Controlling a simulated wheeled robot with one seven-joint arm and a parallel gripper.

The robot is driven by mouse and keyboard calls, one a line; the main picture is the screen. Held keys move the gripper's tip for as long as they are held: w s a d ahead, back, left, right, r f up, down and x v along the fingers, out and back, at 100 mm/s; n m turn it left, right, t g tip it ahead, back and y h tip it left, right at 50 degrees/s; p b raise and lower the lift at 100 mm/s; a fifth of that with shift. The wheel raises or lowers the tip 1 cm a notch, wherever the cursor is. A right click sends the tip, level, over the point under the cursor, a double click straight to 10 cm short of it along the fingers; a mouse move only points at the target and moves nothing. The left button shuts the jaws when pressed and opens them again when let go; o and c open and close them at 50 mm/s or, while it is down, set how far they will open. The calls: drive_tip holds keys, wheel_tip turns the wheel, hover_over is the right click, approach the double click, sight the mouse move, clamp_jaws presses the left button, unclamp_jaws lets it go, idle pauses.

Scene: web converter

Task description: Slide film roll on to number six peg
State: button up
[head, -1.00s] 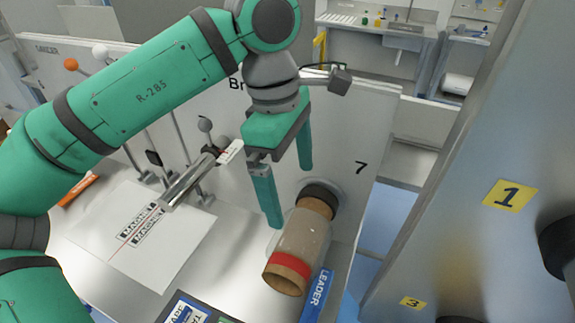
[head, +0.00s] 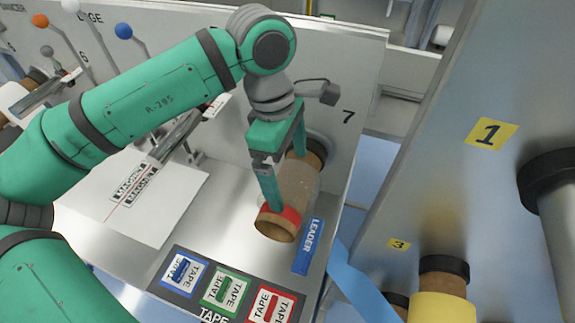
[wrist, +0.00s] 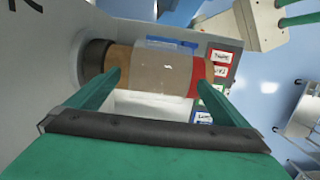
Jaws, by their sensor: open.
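A film roll (head: 292,190) with a clear wrapped middle, brown core ends and a red band sits on the black-collared peg beside the number 7 (head: 348,117) on the panel. It also shows in the wrist view (wrist: 150,72), lying across the space ahead of the fingers. My gripper (head: 289,178) is open, with its fingers spread along the roll's length, one near the red band and one toward the panel. I cannot tell whether they touch the roll. A number 6 (head: 83,57) is on the panel at the upper left; its peg is not clearly visible.
A shelf with a LEADER strip (head: 308,246) and TAPE labels (head: 226,289) lies below the roll. A steel panel with numbers 1 (head: 492,132) and 3 (head: 398,244) stands at right, with a yellow roll (head: 442,307). Levers with coloured knobs (head: 123,31) are upper left.

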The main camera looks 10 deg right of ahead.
drive_tip(key=c, duration=1.7)
drive_tip(key=shift+r, duration=0.1)
drive_tip(key=shift+s+a, duration=0.7)
drive_tip(key=shift+s, duration=0.35)
drive_tip(key=shift+s+a, duration=0.65)
drive_tip(key=shift+s, duration=0.35)
drive_tip(key=shift+s+a, duration=0.1)
drive_tip(key=shift+s, duration=0.05)
drive_tip(key=shift+s+a, duration=0.65)
drive_tip(key=shift+s, duration=0.3)
drive_tip(key=shift+s+a, duration=0.65)
drive_tip(key=shift+s, duration=0.3)
drive_tip(key=shift+s+a, duration=0.7)
drive_tip(key=shift+s, duration=0.35)
drive_tip(key=shift+s+a, duration=0.7)
drive_tip(key=shift+s, duration=0.35)
drive_tip(key=shift+w, duration=0.1)
